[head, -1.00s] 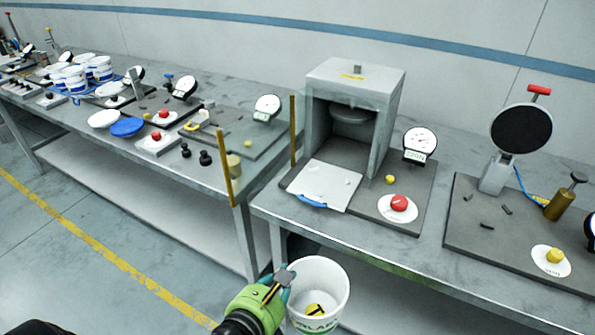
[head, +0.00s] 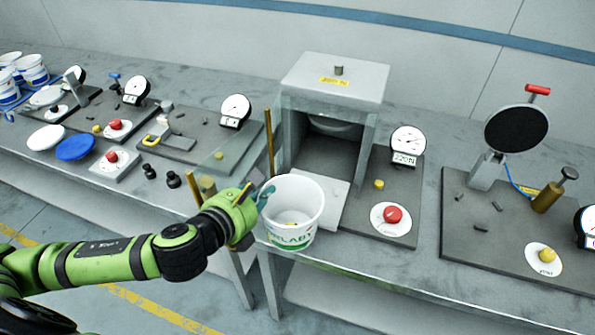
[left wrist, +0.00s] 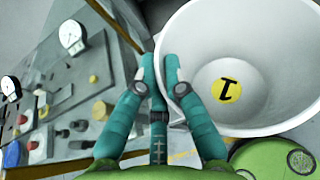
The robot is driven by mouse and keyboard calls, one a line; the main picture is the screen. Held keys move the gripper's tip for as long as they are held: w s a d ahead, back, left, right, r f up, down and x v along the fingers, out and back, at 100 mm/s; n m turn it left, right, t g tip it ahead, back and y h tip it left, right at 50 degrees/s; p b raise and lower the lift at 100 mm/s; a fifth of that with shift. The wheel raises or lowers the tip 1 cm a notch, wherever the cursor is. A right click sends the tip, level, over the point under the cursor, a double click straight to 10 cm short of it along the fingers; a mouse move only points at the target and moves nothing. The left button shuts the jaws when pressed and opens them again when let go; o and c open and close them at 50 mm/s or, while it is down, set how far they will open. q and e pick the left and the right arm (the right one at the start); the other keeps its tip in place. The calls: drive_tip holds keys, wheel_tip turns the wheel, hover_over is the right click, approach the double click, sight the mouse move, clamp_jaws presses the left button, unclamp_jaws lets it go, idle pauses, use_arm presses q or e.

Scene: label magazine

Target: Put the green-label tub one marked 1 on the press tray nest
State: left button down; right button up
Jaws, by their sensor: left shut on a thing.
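My left gripper (head: 262,195) is shut on the rim of a white tub (head: 313,205) with green lettering, at the tub's left side. The tub is upright and open-topped. In the left wrist view the gripper (left wrist: 160,75) pinches the tub wall, and a yellow disc marked 1 (left wrist: 225,90) shows on the tub's inside floor. In the head view the tub is in front of the grey press (head: 335,85) and overlaps the press's pale tray (head: 336,193), hiding its left part and any nest mark. It looks held above the table's front edge. My right gripper is not in view.
A red button (head: 392,214) and a 220N gauge (head: 408,142) stand right of the press. A yellow post (head: 270,142) rises at its left. A round black disc on a stand (head: 518,129) is farther right. Blue-marked tubs (head: 32,70) stand far left.

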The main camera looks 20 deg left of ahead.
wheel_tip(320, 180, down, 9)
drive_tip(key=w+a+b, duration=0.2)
drive_tip(key=b, duration=0.6)
use_arm(q)
drive_tip(key=w+p, duration=0.4)
drive_tip(key=w, duration=1.1)
wheel_tip(320, 180, down, 7)
drive_tip(key=w+p, duration=0.1)
drive_tip(key=shift+w+d, duration=0.15)
drive_tip(key=shift+d, duration=0.05)
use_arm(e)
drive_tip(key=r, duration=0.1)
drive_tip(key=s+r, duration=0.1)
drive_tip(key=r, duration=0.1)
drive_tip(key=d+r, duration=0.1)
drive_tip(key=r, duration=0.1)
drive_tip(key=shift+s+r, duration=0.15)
use_arm(q)
drive_tip(key=shift+f, duration=0.2)
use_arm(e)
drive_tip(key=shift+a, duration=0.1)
use_arm(q)
drive_tip(key=c, duration=1.4)
unclamp_jaws()
drive_tip(key=shift+o, duration=0.4)
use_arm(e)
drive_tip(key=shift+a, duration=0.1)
